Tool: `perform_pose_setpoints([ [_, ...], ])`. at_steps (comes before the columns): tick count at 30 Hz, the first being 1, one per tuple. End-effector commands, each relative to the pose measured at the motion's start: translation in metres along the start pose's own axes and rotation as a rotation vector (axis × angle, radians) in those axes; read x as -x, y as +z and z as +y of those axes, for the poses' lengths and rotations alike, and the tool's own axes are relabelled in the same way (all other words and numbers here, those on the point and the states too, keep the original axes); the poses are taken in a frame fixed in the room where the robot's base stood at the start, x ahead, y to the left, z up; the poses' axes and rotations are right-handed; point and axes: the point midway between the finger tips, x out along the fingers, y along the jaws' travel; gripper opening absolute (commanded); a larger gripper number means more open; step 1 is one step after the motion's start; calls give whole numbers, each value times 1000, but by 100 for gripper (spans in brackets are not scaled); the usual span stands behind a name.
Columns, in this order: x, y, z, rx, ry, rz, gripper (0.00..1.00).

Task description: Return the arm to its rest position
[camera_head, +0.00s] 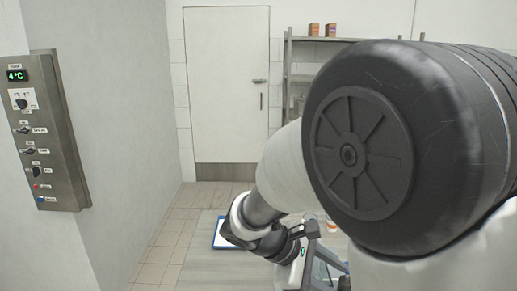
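My arm fills the right half of the head view, with a large black joint close to the camera and a white link running down toward the middle. At its lower end my gripper (325,272) shows only partly, at the bottom edge of the picture. Its fingertips are not clear, so I cannot tell whether it is open or shut, or whether it holds anything.
A metal control panel (47,130) with a green 4°C display is on the left wall. A closed white door (228,85) is at the back. Metal shelves (300,75) with small boxes (314,30) stand right of it. A blue-edged white item (222,235) lies beside my arm. The tiled floor (180,225) is clear.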

Motion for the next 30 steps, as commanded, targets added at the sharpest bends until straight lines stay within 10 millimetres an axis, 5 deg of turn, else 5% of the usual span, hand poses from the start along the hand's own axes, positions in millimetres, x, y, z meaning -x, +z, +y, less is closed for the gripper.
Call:
perform_pose_setpoints([
  [3,11,38,-14,-216,-139,126,41],
  [12,57,92,-46,-754,-408,457,41],
  [21,102,119,-55,-1148,-533,722,41],
  [30,110,122,-55,-1216,-553,772,41],
])
